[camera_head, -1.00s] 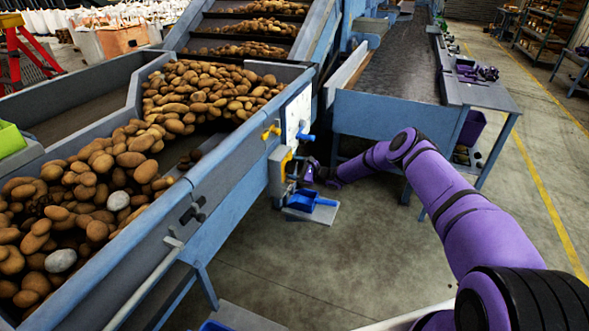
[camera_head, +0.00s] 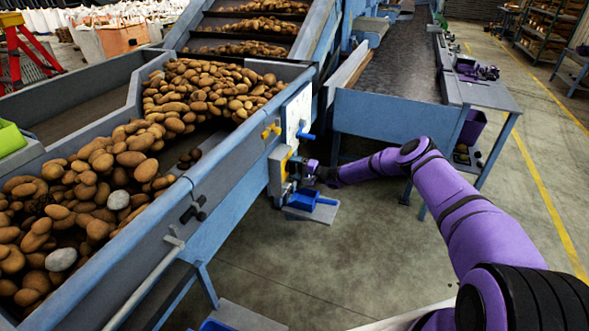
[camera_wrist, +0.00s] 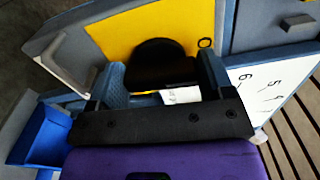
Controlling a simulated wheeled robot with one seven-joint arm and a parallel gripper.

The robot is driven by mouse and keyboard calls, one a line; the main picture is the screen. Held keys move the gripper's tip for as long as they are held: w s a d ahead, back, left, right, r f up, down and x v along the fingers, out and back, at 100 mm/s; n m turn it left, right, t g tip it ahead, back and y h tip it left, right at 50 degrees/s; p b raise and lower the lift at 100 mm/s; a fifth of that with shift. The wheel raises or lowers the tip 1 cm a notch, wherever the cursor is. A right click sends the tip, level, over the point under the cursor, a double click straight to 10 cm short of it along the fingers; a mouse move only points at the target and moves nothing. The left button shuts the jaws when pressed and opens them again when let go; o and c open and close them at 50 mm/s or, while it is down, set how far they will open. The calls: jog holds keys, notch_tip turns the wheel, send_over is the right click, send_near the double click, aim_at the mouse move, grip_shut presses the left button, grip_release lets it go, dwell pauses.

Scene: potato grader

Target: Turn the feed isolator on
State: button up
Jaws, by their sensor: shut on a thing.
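The feed isolator (camera_head: 287,163) is a grey box with a yellow front plate on the side of the blue machine. In the wrist view its yellow plate (camera_wrist: 120,37) fills the upper middle, with an "O" mark at its right. A black rotary knob (camera_wrist: 158,52) stands out from the plate. My gripper (camera_wrist: 163,76) has one finger on each side of this knob and is shut on it. The lower part of the knob is dark, so its exact pointing is hard to tell. In the head view my gripper (camera_head: 307,170) meets the isolator's front, and the knob is hidden.
A blue scoop (camera_head: 313,197) lies below the isolator. The potato hopper (camera_head: 185,190) is to the left; open floor lies in front.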

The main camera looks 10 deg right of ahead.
jog(key=shift+n, duration=0.6)
jog(key=shift+f, duration=0.1)
jog(key=o, duration=0.9)
jog(key=v, duration=1.1)
